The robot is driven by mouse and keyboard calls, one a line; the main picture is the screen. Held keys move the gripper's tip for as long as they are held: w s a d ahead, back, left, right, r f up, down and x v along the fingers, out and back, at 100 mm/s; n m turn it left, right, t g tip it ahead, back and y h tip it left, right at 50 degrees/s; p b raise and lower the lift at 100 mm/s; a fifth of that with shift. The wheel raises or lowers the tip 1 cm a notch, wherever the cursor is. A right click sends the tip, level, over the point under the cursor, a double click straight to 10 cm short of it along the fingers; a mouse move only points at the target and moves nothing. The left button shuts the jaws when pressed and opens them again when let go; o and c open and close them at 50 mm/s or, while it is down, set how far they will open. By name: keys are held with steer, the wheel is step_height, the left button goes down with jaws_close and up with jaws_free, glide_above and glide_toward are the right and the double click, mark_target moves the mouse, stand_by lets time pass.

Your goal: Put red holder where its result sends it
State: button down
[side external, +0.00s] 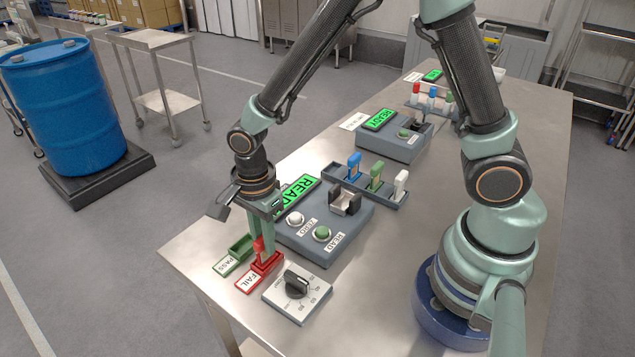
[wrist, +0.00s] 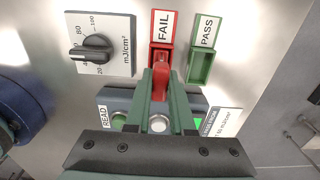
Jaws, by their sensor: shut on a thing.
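My gripper (side external: 261,236) points down and is shut on the red holder (side external: 259,248), which is upright. The holder's lower end is at the red FAIL tray (side external: 270,265); I cannot tell if it rests on the tray floor. In the wrist view the red holder (wrist: 160,86) shows between the fingers, over the near part of the FAIL tray (wrist: 162,44). The green PASS tray (side external: 232,262) beside it is empty. The near reader (side external: 330,238) has an empty slot, a white ZERO button, a green READ button and a green screen showing READY.
A dial box (side external: 297,293) stands close to the FAIL tray. A grey rack (side external: 385,190) behind the reader holds blue, green and white holders. A second reader (side external: 393,143) stands farther back. The table's left front edge is close to the trays.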

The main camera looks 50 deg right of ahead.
steer(key=c, duration=0.7)
jaws_free()
step_height(320, 180, up, 12)
stand_by(0.4)
